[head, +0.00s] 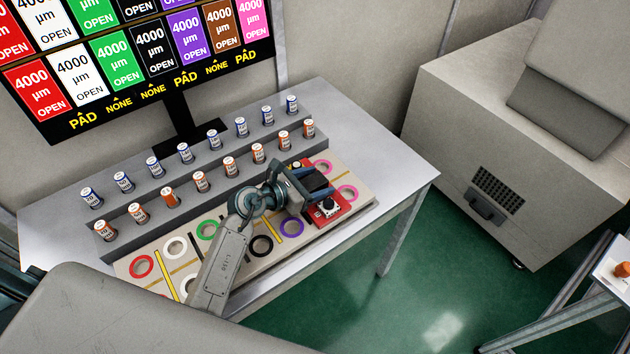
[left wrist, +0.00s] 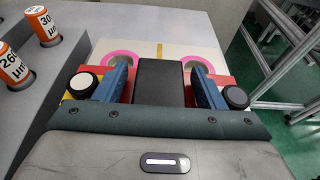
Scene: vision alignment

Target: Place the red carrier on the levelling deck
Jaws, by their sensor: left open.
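The red carrier (head: 336,214) appears to rest at the right part of the beige levelling deck (head: 128,266), between the purple ring and the pink rings. It has a black block and a white-topped round knob. My left gripper (head: 311,182) is over the carrier, with blue fingers open. In the left wrist view the black block (left wrist: 160,82) lies between the fingers, with visible gaps at its sides. Red carrier parts (left wrist: 226,83) show beyond the fingers. The carrier's underside and the deck beneath it are hidden. My right gripper is not in view.
Orange and blue labelled cylinders stand in a grey stepped rack (head: 60,218) behind the deck. A display (head: 145,60) above shows coloured "4000 µm OPEN" panels with PAD or NONE labels. A large grey cabinet (head: 480,130) stands right of the table. Table space right of the deck is clear.

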